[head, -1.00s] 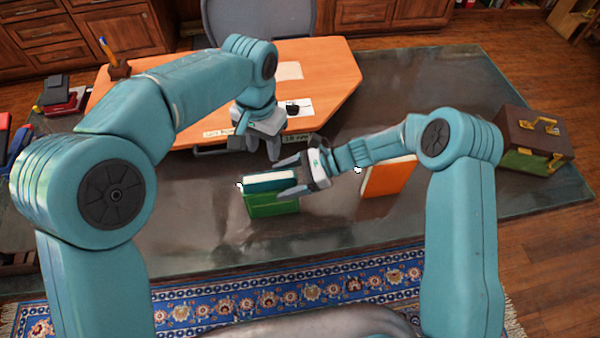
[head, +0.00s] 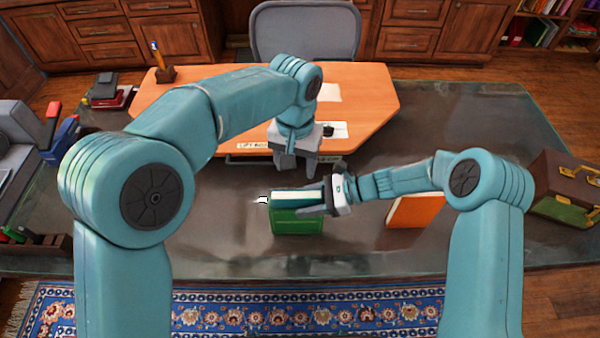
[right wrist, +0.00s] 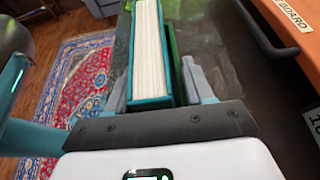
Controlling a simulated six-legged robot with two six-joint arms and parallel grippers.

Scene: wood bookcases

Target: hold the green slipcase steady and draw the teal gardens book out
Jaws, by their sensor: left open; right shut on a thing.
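The green slipcase (head: 297,222) stands on the dark desk in the middle of the head view. The teal gardens book (head: 290,196) shows along its top, with pale page edges. In the right wrist view the book (right wrist: 150,60) lies between the fingers, and a green strip of the slipcase (right wrist: 174,50) shows at its right. My right gripper (head: 312,201) is shut on the book from the right. How far the book sits inside the slipcase is hidden. My left gripper (head: 295,170) is open and empty, pointing down, behind and above the slipcase.
A brown and green case (head: 565,190) is at the far right. An orange desk board (head: 365,110) lies behind.

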